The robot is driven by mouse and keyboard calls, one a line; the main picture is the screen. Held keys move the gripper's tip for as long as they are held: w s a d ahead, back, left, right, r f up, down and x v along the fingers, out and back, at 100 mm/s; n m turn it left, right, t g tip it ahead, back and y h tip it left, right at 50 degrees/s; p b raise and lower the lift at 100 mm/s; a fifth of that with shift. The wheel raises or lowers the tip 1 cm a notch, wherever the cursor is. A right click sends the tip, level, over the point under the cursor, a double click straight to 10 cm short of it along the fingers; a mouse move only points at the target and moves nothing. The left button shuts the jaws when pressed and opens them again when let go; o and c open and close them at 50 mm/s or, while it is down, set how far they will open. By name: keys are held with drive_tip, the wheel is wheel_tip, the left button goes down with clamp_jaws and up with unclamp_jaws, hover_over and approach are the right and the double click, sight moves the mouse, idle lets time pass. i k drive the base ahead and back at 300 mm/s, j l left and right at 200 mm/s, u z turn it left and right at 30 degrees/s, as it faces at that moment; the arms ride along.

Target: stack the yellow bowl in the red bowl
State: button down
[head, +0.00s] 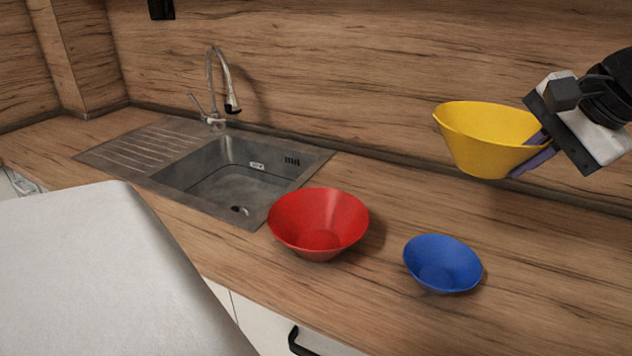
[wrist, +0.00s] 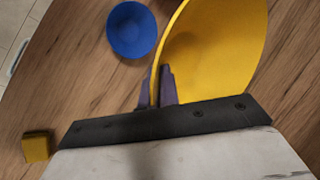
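The yellow bowl (head: 482,138) is held in the air above the counter at the right in the head view. My gripper (head: 537,152) is shut on its right rim, and the bowl is roughly upright with a slight tilt. In the wrist view my gripper's fingers (wrist: 160,88) pinch the rim of the yellow bowl (wrist: 215,50). The red bowl (head: 318,222) stands upright and empty on the counter, right of the sink, left of and below the yellow bowl.
A small blue bowl (head: 443,264) stands on the counter right of the red bowl; it also shows in the wrist view (wrist: 132,30). A yellow block (wrist: 38,146) shows at the lower left of the wrist view. A sink (head: 235,175) with a tap (head: 222,85) lies to the left.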

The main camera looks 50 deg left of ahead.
sight(320, 243)
drive_tip(key=k+j+z, duration=0.15)
drive_tip(key=j, duration=0.35)
drive_tip(key=j+z, duration=0.2)
drive_tip(key=j, duration=0.25)
drive_tip(key=k+j+z, duration=0.15)
drive_tip(key=j, duration=0.3)
drive_tip(key=k+j+z, duration=0.15)
drive_tip(key=j, duration=0.3)
drive_tip(key=k+j+z, duration=0.35)
drive_tip(key=k+j, duration=0.2)
drive_tip(key=j, duration=0.2)
